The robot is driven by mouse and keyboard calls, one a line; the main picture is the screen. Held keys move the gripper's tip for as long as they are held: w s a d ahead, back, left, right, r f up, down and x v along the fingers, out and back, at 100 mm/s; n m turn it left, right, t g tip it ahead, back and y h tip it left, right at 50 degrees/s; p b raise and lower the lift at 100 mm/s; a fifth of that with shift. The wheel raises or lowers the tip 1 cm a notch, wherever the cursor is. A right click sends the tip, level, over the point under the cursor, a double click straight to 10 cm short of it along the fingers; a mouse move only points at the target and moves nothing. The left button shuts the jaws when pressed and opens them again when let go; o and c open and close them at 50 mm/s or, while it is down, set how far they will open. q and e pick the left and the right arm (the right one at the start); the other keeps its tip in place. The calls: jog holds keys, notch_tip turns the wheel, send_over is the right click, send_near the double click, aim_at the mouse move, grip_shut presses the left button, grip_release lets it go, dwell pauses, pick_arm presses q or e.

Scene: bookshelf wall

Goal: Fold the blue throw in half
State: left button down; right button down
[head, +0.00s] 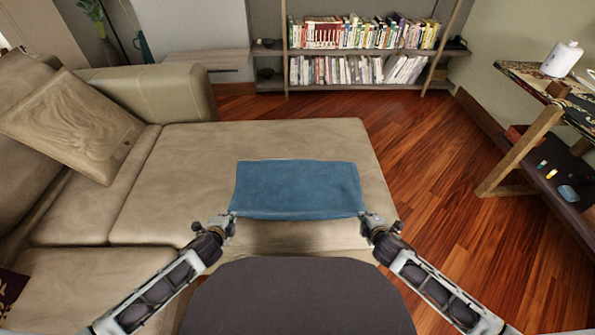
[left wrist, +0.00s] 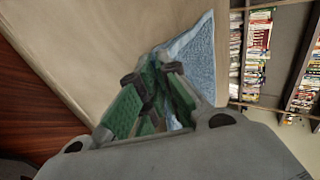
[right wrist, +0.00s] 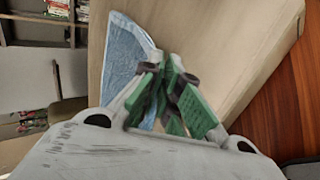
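The blue throw (head: 297,188) lies across the beige seat in the middle of the head view, with its near edge toward me and a shadow below that edge. My left gripper (head: 231,216) is at its near left corner and my right gripper (head: 365,215) at its near right corner. In the left wrist view the green-padded fingers (left wrist: 158,68) come together on the throw's corner (left wrist: 195,52). In the right wrist view the fingers (right wrist: 166,66) likewise pinch the other corner, with the throw (right wrist: 126,55) beyond. The cloth between the pads is mostly hidden.
The sofa seat (head: 185,165) is bare around the throw. A cushion (head: 75,125) leans at the left. A dark rounded surface (head: 300,300) is at the bottom centre. A bookshelf (head: 362,52) stands at the back, and a side table (head: 535,85) at the right.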

pick_arm(q)
jog(key=shift+s+f, duration=0.1)
jog(key=shift+s, duration=0.05)
pick_arm(e)
jog(key=shift+s+f, duration=0.15)
pick_arm(q)
jog(key=c, duration=1.4)
grip_release()
pick_arm(e)
jog(key=c, duration=1.4)
grip_release()
pick_arm(q)
jog(key=shift+o, duration=0.2)
pick_arm(e)
jog(key=shift+o, duration=0.2)
